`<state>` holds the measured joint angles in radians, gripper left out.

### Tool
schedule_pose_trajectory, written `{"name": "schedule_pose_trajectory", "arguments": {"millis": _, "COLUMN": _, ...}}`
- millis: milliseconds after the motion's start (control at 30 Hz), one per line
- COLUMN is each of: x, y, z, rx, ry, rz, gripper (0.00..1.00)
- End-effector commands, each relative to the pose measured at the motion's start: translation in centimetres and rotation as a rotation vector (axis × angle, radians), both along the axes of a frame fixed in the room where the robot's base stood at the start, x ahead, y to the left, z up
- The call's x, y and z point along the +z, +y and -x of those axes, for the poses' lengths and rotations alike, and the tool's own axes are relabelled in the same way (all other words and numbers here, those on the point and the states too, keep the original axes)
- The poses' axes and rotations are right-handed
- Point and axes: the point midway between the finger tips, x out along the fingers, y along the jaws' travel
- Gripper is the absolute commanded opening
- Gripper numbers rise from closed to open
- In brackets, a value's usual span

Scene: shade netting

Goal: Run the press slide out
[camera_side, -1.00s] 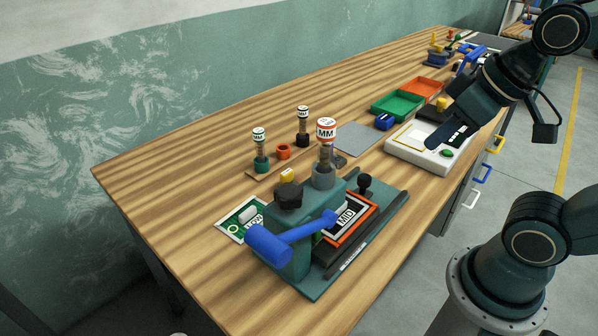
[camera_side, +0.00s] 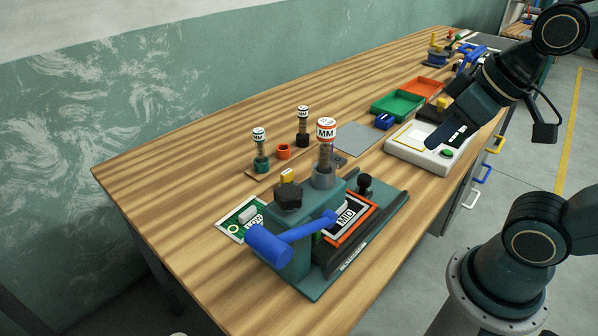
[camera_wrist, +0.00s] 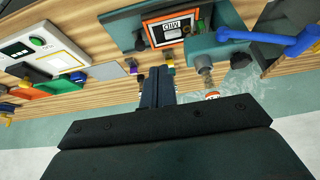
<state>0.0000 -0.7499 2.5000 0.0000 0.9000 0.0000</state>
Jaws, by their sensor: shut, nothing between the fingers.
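The teal press (camera_side: 290,238) stands on a base plate near the table's front left corner, with a blue lever (camera_side: 268,243) angled across it. An orange-framed plate marked MID (camera_side: 347,217) lies on its dark slide bed, partly behind the lever. A black knob (camera_side: 365,183) stands at the bed's far end. The MID plate also shows in the wrist view (camera_wrist: 170,30), upside down. My gripper (camera_side: 434,139) is shut and empty above the white box, well apart from the press. In the wrist view its fingers (camera_wrist: 155,72) are together.
A white box with a green button (camera_side: 428,152) stands right of the press. Green (camera_side: 397,105) and orange (camera_side: 425,86) trays lie farther back.

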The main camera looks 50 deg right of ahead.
Motion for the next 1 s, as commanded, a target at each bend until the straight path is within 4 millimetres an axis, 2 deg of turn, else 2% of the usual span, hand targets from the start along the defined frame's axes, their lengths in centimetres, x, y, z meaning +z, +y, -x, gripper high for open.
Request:
{"name": "schedule_pose_trajectory", "arguments": {"millis": 67, "x": 0.0, "y": 0.0, "z": 0.0, "rx": 0.000, "ry": 0.000, "rz": 0.000, "gripper": 0.00}}
{"name": "schedule_pose_trajectory", "arguments": {"millis": 333, "x": 0.1, "y": -0.1, "z": -0.6, "rx": -0.010, "ry": 0.018, "rz": -0.001, "gripper": 0.52}}
{"name": "schedule_pose_trajectory", "arguments": {"millis": 567, "x": 0.2, "y": -0.8, "z": -2.6, "rx": -0.047, "ry": 0.090, "rz": -0.006, "gripper": 0.52}}
{"name": "schedule_pose_trajectory", "arguments": {"millis": 1000, "x": -1.4, "y": -3.3, "z": -9.1, "rx": -0.152, "ry": 0.290, "rz": -0.028, "gripper": 0.52}}
